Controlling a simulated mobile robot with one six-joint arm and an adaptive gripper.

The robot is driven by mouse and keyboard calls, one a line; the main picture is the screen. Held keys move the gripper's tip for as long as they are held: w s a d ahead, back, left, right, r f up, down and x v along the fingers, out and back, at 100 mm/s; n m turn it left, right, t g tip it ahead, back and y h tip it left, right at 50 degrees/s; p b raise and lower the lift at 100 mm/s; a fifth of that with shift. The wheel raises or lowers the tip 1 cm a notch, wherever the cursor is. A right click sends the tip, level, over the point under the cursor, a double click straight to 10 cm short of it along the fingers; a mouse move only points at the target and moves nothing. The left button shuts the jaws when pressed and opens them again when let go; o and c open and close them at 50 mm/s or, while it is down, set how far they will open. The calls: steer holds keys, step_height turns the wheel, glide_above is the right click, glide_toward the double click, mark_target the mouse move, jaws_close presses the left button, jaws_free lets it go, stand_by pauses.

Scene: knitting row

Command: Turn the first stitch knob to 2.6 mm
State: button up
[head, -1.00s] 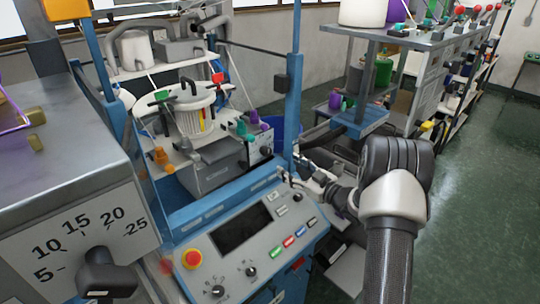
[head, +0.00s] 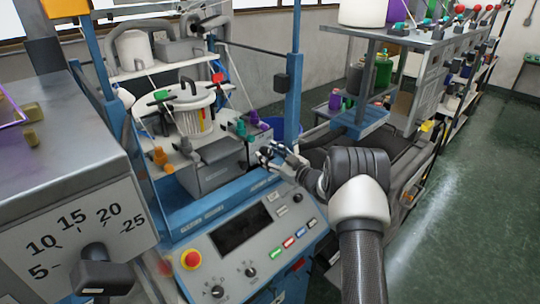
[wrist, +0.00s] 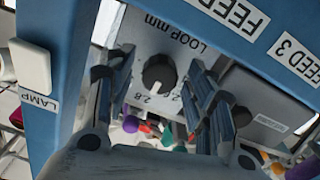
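In the wrist view the stitch knob (wrist: 158,73) is a round dark knob on a grey plate (wrist: 165,38) marked "LOOP mm". A pale mark on the knob's edge points roughly toward the "2.8" on the plate; the exact setting is too small to read. My gripper (wrist: 160,62) is open, with one finger on each side of the knob and a visible gap to it on both sides.
The blue frame bears labels "LAMP" (wrist: 38,102), "FEED 3" (wrist: 294,60) and another FEED label. Below my gripper is a control panel (head: 205,243) with a red button (head: 191,259) and small knobs. A large dial (head: 100,272) is at the left. Blue post (head: 292,95) stands close behind.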

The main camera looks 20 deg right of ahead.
steer(key=c, duration=1)
steer(key=shift+o, duration=0.2)
steer(key=shift+f+n+b, duration=0.1)
steer(key=shift+n+b, duration=0.2)
steer(key=shift+b, duration=0.15)
steer(key=n+b, duration=0.2)
steer(key=b, duration=0.1)
steer(key=shift+f+n+b, duration=0.15)
steer(key=shift+n+b, duration=0.15)
steer(key=shift+b, duration=0.1)
steer(key=n+b, duration=0.3)
steer(key=b, duration=0.1)
steer(key=shift+n+b, duration=0.7)
steer(key=shift+b, duration=0.05)
steer(key=shift+r, duration=0.2)
steer(key=o, duration=1.1)
steer(key=shift+c, duration=0.2)
